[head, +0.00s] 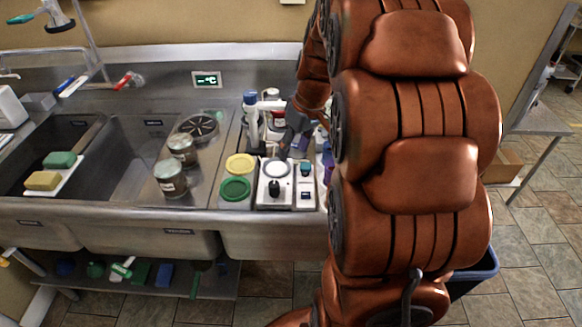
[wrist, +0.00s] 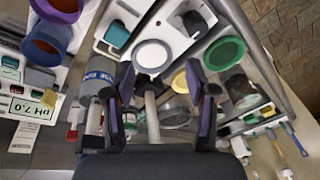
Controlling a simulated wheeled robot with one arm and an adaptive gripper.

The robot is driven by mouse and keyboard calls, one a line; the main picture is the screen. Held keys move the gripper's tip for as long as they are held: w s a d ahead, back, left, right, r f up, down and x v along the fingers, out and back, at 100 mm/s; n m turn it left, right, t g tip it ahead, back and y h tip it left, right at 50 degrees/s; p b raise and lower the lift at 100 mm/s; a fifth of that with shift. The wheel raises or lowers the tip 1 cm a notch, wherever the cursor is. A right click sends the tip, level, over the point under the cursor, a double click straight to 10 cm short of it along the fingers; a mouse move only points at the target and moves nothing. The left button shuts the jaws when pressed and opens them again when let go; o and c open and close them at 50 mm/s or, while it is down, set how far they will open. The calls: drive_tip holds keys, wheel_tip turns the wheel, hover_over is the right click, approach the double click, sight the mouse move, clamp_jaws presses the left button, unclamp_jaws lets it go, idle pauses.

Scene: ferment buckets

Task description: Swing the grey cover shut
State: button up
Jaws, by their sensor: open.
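My gripper (head: 288,138) reaches down over the back right of the sink counter in the head view, partly hidden by my arm. In the wrist view its two dark fingers (wrist: 160,76) are spread apart with nothing clamped between them. A pale rod (wrist: 151,112) shows between the fingers, beyond them. A white device with a pale round plate (wrist: 152,55) lies past the fingertips; its plate also shows in the head view (head: 277,168). A grey round piece (wrist: 176,114) shows beside the right finger. I cannot tell which part is the grey cover or how far open it stands.
A green lid (head: 235,188) and a yellow lid (head: 240,163) lie left of the device. Two jars (head: 170,178) stand farther left, near a dark drain strainer (head: 199,126). Bottles (head: 251,112) crowd around my gripper. Sink basins (head: 130,165) are on the left.

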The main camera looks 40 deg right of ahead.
drive_tip(key=shift+g, duration=0.4)
drive_tip(key=shift+s+a+f, duration=0.1)
drive_tip(key=shift+s+a, duration=0.85)
drive_tip(key=shift+a, duration=0.15)
drive_tip(key=shift+s+a+f, duration=0.1)
drive_tip(key=shift+s+a, duration=0.8)
drive_tip(key=shift+a, duration=0.2)
drive_tip(key=s+a+f+g+h, duration=0.1)
drive_tip(key=s+a, duration=0.5)
drive_tip(key=s, duration=0.4)
drive_tip(key=s+a+f+m+g, duration=0.1)
drive_tip(key=s+a+g, duration=0.1)
drive_tip(key=s+a, duration=0.5)
drive_tip(key=s, duration=0.4)
drive_tip(key=shift+f+h, duration=0.35)
drive_tip(key=shift+h, duration=0.05)
drive_tip(key=shift+c, duration=0.4)
